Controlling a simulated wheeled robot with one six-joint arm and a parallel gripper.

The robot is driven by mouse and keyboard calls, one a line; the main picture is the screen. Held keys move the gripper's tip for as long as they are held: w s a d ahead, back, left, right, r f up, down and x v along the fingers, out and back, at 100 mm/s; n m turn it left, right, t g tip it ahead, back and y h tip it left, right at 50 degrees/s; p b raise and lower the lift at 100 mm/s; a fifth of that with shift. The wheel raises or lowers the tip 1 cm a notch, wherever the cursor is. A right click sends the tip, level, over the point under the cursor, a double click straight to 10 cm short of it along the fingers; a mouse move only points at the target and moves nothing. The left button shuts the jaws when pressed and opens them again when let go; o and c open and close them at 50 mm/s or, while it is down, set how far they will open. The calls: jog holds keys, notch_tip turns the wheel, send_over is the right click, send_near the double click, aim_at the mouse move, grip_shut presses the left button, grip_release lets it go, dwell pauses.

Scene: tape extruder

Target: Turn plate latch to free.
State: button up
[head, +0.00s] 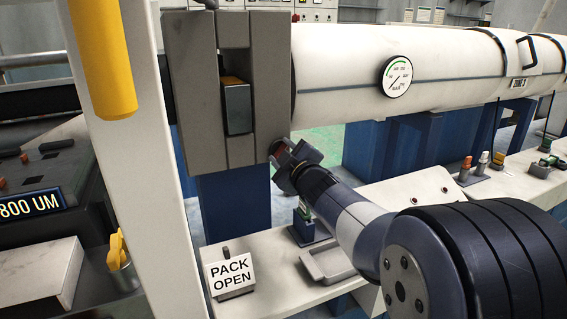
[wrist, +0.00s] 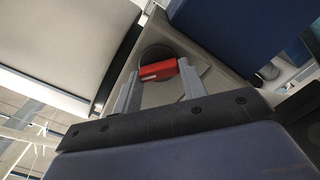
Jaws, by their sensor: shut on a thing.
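The plate latch is a red handle (wrist: 158,71) on a dark round hub, set on the grey plate; in the wrist view it lies nearly level, tilted slightly. My gripper (wrist: 160,86) is shut on it, one finger at each end of the red handle. In the head view my gripper (head: 282,153) reaches the lower right corner of the big grey plate block (head: 193,100).
A white barrel with a gauge (head: 397,76) runs right from the block. Below, a white bench holds a "PACK OPEN" sign (head: 230,276), a grey tray (head: 327,262) and small fittings. A white post (head: 137,170) and yellow bar (head: 101,60) stand at left.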

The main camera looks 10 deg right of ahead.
jog(key=shift+f+n+b, duration=0.2)
jog(key=shift+n+b, duration=1.95)
jog(key=shift+n, duration=1.75)
jog(key=shift+a, duration=0.1)
jog(key=o, duration=1)
jog(key=shift+s, duration=0.1)
jog(key=s, duration=0.3)
jog(key=s+d+p, duration=0.1)
jog(key=s, duration=0.3)
jog(key=s+d+p, duration=0.1)
jog(key=s, duration=0.2)
jog(key=shift+s+d, duration=0.1)
jog(key=shift+s, duration=0.15)
